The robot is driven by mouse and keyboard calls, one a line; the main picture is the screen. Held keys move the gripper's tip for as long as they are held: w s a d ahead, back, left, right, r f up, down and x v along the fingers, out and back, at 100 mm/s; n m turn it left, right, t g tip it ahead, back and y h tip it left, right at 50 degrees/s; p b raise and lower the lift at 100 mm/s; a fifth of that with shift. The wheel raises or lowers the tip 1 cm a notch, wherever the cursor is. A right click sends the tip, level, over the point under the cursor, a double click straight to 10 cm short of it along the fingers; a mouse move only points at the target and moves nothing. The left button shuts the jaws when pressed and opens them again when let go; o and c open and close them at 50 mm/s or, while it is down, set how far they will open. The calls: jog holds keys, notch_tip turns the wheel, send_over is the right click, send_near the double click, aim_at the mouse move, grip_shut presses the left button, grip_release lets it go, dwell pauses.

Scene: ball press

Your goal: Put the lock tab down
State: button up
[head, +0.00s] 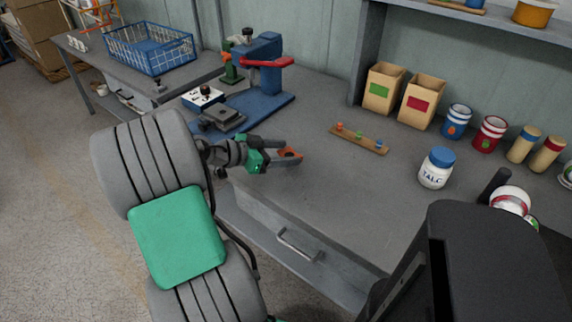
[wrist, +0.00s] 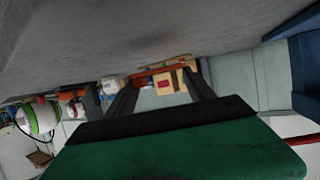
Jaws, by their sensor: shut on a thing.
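The orange-red lock tab (head: 289,154) is between the fingers of my gripper (head: 284,157), low over the grey bench just right of the press base. I cannot tell whether it touches the bench top. In the wrist view my gripper (wrist: 158,85) shows its two dark fingers, with the thin red edge of the tab (wrist: 157,70) across their tips. The blue press (head: 262,72) with its red lever (head: 266,62) stands behind, at the bench's back left.
A small wooden rack (head: 358,139) with coloured pegs lies right of my gripper. Farther right stand a talc jar (head: 435,168), two cardboard bins (head: 419,99) and several striped tins. A control box (head: 203,98) sits left of the press. The bench front (head: 300,205) is bare.

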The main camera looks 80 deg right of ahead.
jog(key=shift+s+d+f+b, duration=0.15)
jog(key=shift+d+f, duration=0.1)
jog(key=shift+f, duration=0.9)
jog(key=shift+d+f+b, duration=0.15)
jog(key=shift+d+f, duration=0.05)
jog(key=shift+f, duration=0.9)
jog(key=o, duration=1.3)
